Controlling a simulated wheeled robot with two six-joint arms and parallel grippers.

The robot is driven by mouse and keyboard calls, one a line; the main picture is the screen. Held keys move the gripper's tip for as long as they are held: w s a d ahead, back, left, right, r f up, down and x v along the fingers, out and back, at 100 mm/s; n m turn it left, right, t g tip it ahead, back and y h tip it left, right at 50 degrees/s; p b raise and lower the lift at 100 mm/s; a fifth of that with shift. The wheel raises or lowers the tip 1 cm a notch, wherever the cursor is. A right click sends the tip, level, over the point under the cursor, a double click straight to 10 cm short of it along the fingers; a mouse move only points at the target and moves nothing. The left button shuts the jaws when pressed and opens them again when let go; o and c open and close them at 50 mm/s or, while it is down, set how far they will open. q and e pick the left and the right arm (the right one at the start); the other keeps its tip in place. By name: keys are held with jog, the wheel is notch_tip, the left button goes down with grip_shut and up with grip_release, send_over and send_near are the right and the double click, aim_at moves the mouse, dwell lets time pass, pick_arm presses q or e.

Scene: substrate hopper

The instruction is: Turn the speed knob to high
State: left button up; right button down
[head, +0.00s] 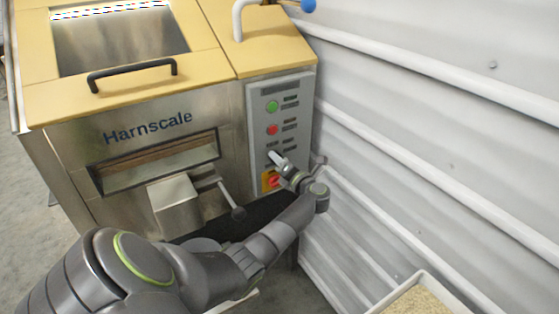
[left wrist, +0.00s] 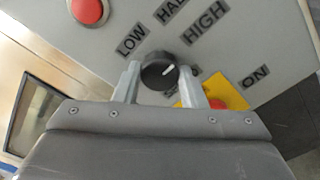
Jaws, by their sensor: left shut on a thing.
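The speed knob (left wrist: 159,71) is round and black with a white pointer line, on the grey control panel (head: 256,118). In the left wrist view its line points right and slightly up. The LOW label (left wrist: 131,40) is up and left of it, the HALF label (left wrist: 172,10) above it, and the HIGH label (left wrist: 205,22) up and right. My left gripper (head: 277,158) reaches the panel; in the left wrist view its fingers (left wrist: 160,76) are on either side of the knob, shut on it. The gripper hides the knob in the head view. My right gripper is out of view.
A green button (head: 272,106) and a red button (head: 272,130) are above the gripper. A red stop button on a yellow plate (left wrist: 231,90) is close beside the right finger. A corrugated wall (head: 430,120) stands right of the hopper (head: 75,145). A lever (head: 237,211) sticks out left of the panel.

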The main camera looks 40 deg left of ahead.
pick_arm(q)
jog(key=o, duration=1)
jog(key=b+v, duration=0.2)
jog(key=v, duration=1.5)
jog(key=shift+d, duration=0.25)
